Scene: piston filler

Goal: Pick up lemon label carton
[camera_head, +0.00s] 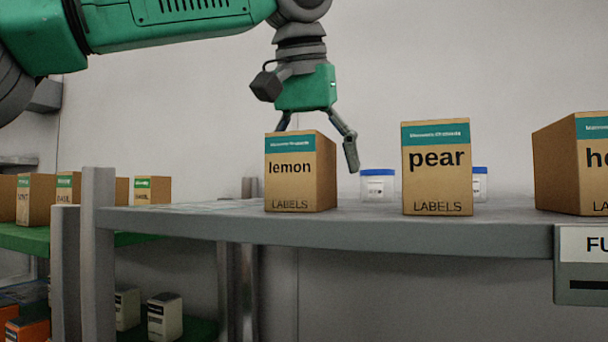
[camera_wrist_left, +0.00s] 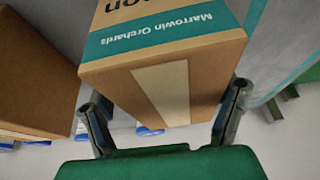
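The lemon label carton (camera_head: 287,172) stands upright on the grey shelf, a brown box with a teal band and "lemon" on its front. My left gripper (camera_head: 316,152) comes down from above at the carton's back. Its right finger hangs beyond the carton's right side, and the other goes out of sight behind the carton. In the left wrist view the carton (camera_wrist_left: 160,85) lies between the two spread fingers of the gripper (camera_wrist_left: 163,97), with a clear gap at the left finger. The right finger is close to the carton's edge; contact cannot be told. My right gripper is not in view.
The pear carton (camera_head: 437,167) stands to the right, with another carton (camera_head: 567,165) farther right. Blue-lidded white tubs (camera_head: 377,186) stand behind. The grey shelf (camera_head: 350,230) has free room left of the lemon carton. A lower green rack (camera_head: 40,238) holds more cartons at left.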

